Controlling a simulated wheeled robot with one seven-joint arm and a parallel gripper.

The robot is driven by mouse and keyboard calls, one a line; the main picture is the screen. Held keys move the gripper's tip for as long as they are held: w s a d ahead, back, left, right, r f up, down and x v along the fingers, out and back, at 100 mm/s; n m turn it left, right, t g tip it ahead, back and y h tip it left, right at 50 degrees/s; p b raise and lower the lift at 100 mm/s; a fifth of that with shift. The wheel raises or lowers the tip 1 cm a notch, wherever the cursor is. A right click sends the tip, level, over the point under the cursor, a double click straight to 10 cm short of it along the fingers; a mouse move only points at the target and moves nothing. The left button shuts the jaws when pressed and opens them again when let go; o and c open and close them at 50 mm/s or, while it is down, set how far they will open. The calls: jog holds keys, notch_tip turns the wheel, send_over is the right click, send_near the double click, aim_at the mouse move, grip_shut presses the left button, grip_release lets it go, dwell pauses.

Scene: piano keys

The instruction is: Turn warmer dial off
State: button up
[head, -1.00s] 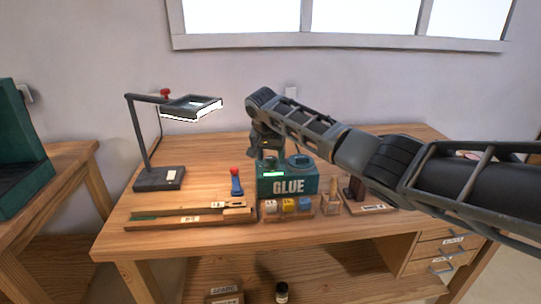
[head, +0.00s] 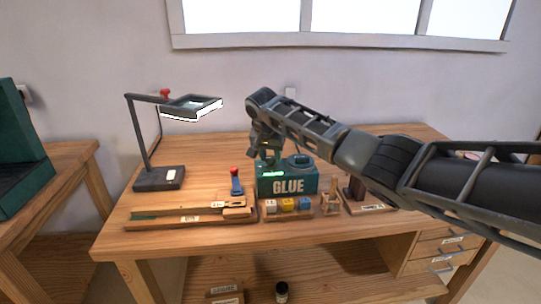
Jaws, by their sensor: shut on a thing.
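The glue warmer (head: 287,185) is a dark green box with the word GLUE on its front. It stands near the middle of the workbench. A dark round part (head: 299,160) sits on its top at the right. My gripper (head: 268,165) points down at the left part of the warmer's top, just behind a small lit green strip (head: 273,174). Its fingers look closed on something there. The dial is not clearly visible; the gripper covers that spot.
A desk lamp (head: 158,180) stands at the left. A red-and-blue tool (head: 236,183) is left of the warmer. In front are a rack with coloured blocks (head: 287,205) and a long wooden tray (head: 170,222). A small wooden holder (head: 331,205) stands at the right.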

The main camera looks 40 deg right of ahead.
jog(key=shift+p, duration=0.35)
jog(key=n+y+p, duration=0.1)
jog(key=n+p, duration=0.1)
jog(key=n, duration=0.1)
jog(key=shift+s+t, duration=0.15)
jog(key=shift+t, duration=0.25)
jog(key=n, duration=0.2)
jog(key=n+y, duration=0.1)
jog(key=n+p, duration=0.1)
jog(key=n, duration=0.1)
jog(key=shift+d+n+t+y, duration=0.3)
jog(key=shift+t+y, duration=0.1)
jog(key=n+y, duration=0.1)
jog(key=n, duration=0.1)
jog(key=n+b, duration=0.1)
jog(key=n, duration=0.1)
jog(key=shift+d+f+y+b, duration=0.2)
jog(key=shift+y+b, duration=0.1)
jog(key=shift+y, duration=0.1)
jog(key=n+y+b, duration=0.1)
jog(key=n+b, duration=0.1)
jog(key=n, duration=0.1)
jog(key=shift+d+n, duration=0.1)
jog(key=shift+n, duration=0.2)
jog(key=shift+r+n+y+b, duration=0.2)
jog(key=shift+n+y+b, duration=0.2)
jog(key=shift+n+b, duration=0.5)
jog(key=o, duration=1)
jog(key=shift+g, duration=0.3)
jog(key=shift+o, duration=0.2)
